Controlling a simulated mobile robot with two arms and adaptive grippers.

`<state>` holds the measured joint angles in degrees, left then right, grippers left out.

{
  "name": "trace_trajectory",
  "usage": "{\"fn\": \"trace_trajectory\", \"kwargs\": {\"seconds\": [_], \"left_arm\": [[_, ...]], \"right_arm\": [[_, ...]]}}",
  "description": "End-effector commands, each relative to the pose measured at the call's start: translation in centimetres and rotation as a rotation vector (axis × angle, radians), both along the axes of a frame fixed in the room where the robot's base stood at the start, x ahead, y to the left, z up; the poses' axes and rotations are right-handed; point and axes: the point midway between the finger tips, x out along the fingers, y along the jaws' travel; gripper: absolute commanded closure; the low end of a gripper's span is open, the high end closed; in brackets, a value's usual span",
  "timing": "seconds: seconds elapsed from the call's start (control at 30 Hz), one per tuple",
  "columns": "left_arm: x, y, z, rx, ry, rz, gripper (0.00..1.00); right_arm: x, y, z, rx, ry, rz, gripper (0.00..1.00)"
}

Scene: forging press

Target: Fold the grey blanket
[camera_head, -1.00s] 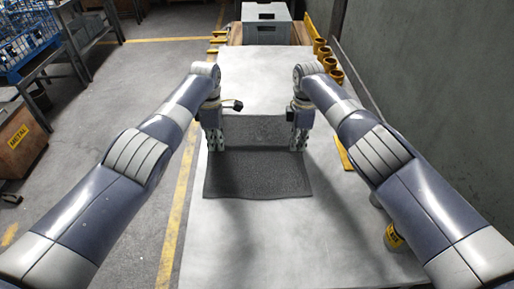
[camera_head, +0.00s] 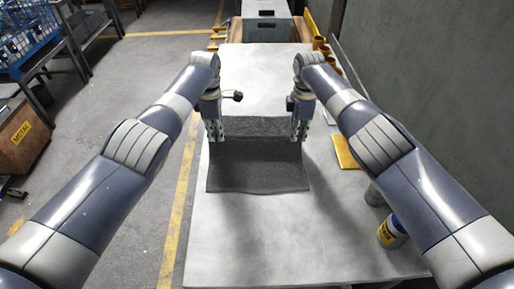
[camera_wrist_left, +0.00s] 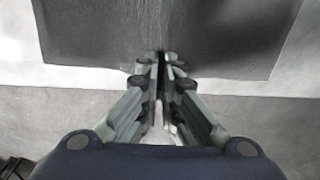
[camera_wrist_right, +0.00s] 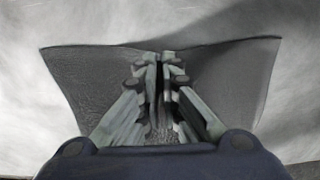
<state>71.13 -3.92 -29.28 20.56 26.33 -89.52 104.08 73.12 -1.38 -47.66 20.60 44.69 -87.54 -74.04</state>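The dark grey blanket (camera_head: 258,176) lies on the pale table, with its near part flat. Its far part (camera_head: 258,126) is a lighter strip between my two grippers, divided from the near part by a straight line. My left gripper (camera_head: 217,138) is at the blanket's left side, its fingers closed on the cloth; the left wrist view shows the cloth (camera_wrist_left: 90,30) creased at the fingertips. My right gripper (camera_head: 298,136) is at the right side, also closed on it; the right wrist view shows the blanket (camera_wrist_right: 90,80) pinched at an edge. The fingers hide the exact grip points.
The white table (camera_head: 240,235) is bare before and beyond the blanket. A grey crate (camera_head: 266,30) stands at the far end. A labelled can (camera_head: 391,232) and a yellow piece (camera_head: 345,152) are on the right. A wall (camera_head: 440,90) runs along the right.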

Motion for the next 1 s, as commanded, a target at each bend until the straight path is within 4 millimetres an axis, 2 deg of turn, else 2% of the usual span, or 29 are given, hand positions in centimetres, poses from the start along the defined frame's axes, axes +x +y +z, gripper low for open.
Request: {"fn": "trace_trajectory", "kwargs": {"seconds": [0.17, 1.0], "left_arm": [[0.0, 0.0, 1.4, 0.000, 0.000, 0.000, 1.00], [0.0, -0.1, 12.0, -0.001, 0.001, 0.000, 1.00]], "right_arm": [[0.0, 0.0, 1.4, 0.001, 0.000, 0.000, 1.00], [0.0, 0.1, 12.1, 0.001, 0.001, 0.000, 1.00]]}}
